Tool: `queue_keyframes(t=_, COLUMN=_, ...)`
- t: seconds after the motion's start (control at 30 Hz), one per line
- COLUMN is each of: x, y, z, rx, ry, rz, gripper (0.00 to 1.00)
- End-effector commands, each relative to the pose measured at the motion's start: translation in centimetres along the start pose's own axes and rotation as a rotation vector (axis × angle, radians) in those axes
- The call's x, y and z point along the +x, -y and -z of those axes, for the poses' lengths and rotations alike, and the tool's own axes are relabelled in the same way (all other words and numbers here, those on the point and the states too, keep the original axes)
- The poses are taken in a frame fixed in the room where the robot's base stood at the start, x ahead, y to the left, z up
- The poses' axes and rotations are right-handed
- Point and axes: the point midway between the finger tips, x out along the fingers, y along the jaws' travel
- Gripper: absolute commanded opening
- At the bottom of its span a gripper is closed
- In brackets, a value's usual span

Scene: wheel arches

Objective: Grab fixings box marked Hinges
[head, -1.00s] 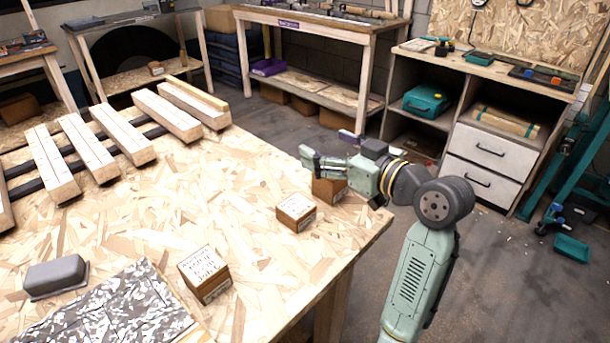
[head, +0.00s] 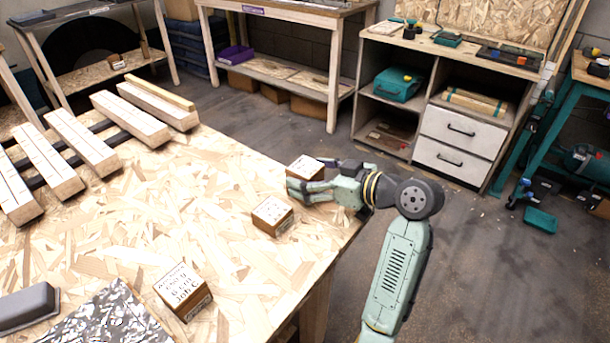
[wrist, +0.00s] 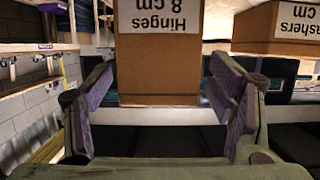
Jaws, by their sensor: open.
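The Hinges box (wrist: 158,50) is a brown block with a white label, reading upside down in the wrist view. It fills the gap between the fingers of my gripper (wrist: 160,100), which is open. I cannot tell how deep it sits between them. In the head view the Hinges box (head: 304,167) appears to be the one near the table's right edge, partly hidden by my gripper (head: 306,180). A second box, whose label ends in "ashers" (wrist: 280,28), stands to the right in the wrist view.
In the head view, another box (head: 272,215) stands just left of my gripper and a third (head: 184,290) is nearer the front. Wooden bars (head: 130,118) lie at the back left of the chipboard table (head: 120,225). A grey case (head: 26,306) is at front left.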

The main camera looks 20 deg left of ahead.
Motion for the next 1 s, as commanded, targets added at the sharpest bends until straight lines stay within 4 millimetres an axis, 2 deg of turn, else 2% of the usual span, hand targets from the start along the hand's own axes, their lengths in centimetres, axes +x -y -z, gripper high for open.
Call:
queue_keyframes(t=0.13, x=1.6, y=0.0, z=0.2, rx=0.000, ry=0.000, rz=0.001, gripper=0.76)
queue_keyframes(t=0.4, x=1.8, y=0.0, z=0.1, rx=-0.001, ry=0.000, rz=-0.001, gripper=0.75)
queue_keyframes(t=1.0, x=1.8, y=0.0, z=0.1, rx=-0.001, ry=0.000, rz=-0.001, gripper=0.35)
